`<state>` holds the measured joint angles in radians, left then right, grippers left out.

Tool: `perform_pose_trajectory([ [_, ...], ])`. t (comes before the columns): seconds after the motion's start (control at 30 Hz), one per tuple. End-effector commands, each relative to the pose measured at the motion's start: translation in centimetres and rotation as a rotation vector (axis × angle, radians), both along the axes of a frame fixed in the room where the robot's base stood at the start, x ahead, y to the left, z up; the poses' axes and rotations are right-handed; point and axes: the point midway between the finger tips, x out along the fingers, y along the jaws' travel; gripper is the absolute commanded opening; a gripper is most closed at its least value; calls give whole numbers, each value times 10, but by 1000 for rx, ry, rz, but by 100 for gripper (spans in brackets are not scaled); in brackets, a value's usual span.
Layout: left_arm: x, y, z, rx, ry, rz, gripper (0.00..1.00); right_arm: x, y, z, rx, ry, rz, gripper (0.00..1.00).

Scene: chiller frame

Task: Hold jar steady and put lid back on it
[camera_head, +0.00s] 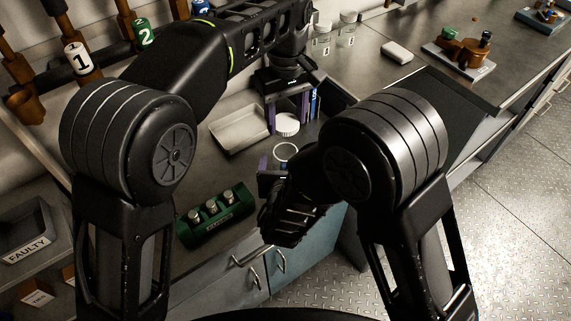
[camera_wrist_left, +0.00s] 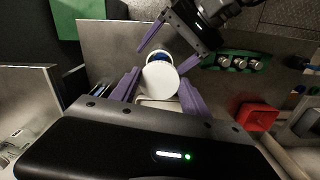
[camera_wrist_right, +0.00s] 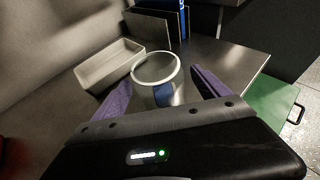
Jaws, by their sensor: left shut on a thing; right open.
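The jar (camera_head: 285,152) is clear with a pale rim and stands upright with its top open. In the right wrist view the jar (camera_wrist_right: 157,92) shows a blue patch on its side. My left gripper (camera_head: 289,112) is shut on the white round lid (camera_head: 287,125), beyond the jar in the head view. In the left wrist view the lid (camera_wrist_left: 160,79) sits between the purple fingers and partly covers the jar. My right gripper (camera_wrist_right: 160,92) is open, its fingers either side of the jar with gaps visible; in the head view my arm partly hides it.
A beige tray (camera_head: 239,131) lies left of the jar. A green rack (camera_head: 214,219) with several metal-topped vials stands at the counter's front. Blue binders (camera_head: 315,102) stand behind the lid. Glass jars (camera_head: 347,27) stand at the back. A red bin (camera_wrist_left: 258,117) shows in the left wrist view.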

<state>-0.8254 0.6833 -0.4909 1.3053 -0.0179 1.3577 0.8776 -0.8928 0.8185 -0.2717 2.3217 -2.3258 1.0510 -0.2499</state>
Motion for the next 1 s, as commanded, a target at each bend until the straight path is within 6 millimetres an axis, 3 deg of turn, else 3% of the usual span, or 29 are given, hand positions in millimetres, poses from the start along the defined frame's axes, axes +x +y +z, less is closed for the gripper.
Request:
perform_pose_trajectory([
  [0.23,0,0,0,0,0,0,16,28,-1,-12,0,0,-1,85],
  [0.63,0,0,0,0,0,0,16,33,-1,-14,-1,0,0,84],
  [1.0,0,0,0,0,0,0,16,33,-1,-14,-1,0,0,54],
])
